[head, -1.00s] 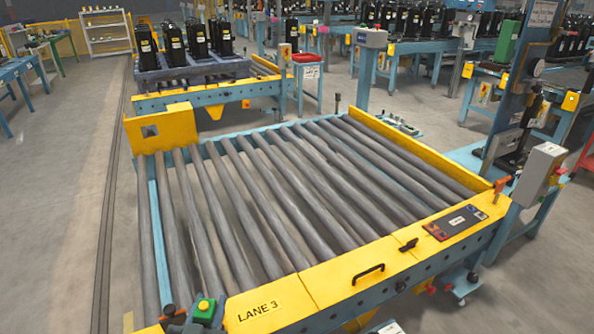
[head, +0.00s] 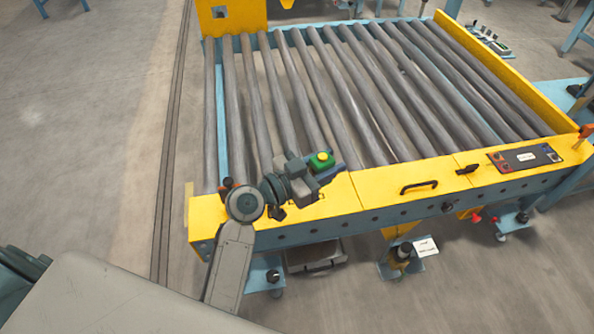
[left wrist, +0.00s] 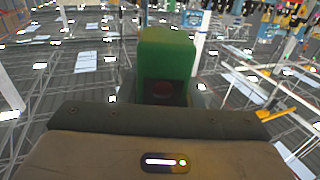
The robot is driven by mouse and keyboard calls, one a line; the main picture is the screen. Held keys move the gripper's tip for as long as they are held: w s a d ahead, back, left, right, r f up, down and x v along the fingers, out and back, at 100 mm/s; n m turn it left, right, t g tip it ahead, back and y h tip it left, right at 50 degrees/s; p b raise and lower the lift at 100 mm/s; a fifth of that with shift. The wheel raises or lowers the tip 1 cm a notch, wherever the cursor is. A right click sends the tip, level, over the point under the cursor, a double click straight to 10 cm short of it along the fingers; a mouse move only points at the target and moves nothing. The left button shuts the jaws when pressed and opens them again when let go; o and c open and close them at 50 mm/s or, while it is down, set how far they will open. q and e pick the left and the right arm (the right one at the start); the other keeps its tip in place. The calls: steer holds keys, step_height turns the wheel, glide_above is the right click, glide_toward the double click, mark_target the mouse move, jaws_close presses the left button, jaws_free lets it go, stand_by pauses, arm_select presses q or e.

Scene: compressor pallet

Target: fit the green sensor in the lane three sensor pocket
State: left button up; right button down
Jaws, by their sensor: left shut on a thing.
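My left gripper (head: 301,173) reaches over the near left part of the lane's yellow front beam. It is shut on the green sensor (head: 321,160), which shows a yellow top in the head view. In the left wrist view the green sensor (left wrist: 166,55) stands at the jaws, with a dark face and a dull red round spot. The lane three conveyor (head: 356,190) lies beneath and beyond the gripper. A yellow plate with a square opening (head: 230,25) stands at its far left corner; I cannot tell whether this is the pocket. My right gripper is not in view.
Grey rollers (head: 330,85) fill the lane and carry nothing. The front beam has a black handle (head: 419,186) and a dark control panel (head: 526,157). A yellow side rail (head: 490,65) runs along the right. The floor at left is clear.

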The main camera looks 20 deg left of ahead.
arm_select(q)
steer(key=shift+w+d+r+m+g+h, duration=0.5)
steer(key=shift+m+g+h, duration=0.55)
steer(key=shift+m+g, duration=0.75)
steer(key=shift+w+d+r+m+g+h, duration=0.2)
steer(key=shift+d+m+g+h, duration=0.7)
steer(key=shift+g, duration=1.5)
steer(key=shift+w+d+r+m+g+h, duration=0.4)
steer(key=shift+m+g+h, duration=0.85)
steer(key=shift+m+g, duration=0.7)
steer(key=a+f+n+t+y, duration=0.5)
steer(key=f+n+t+y, duration=0.35)
steer(key=t, duration=0.45)
steer(key=s+a+r+n+t+y, duration=0.2)
steer(key=s+a+n+t+y, duration=0.1)
steer(key=s+a+n+y, duration=0.5)
steer(key=shift+s+a+r+n+y, duration=0.25)
steer(key=shift+a+n+y, duration=0.4)
steer(key=shift+a, duration=0.5)
steer(key=shift+t, duration=0.25)
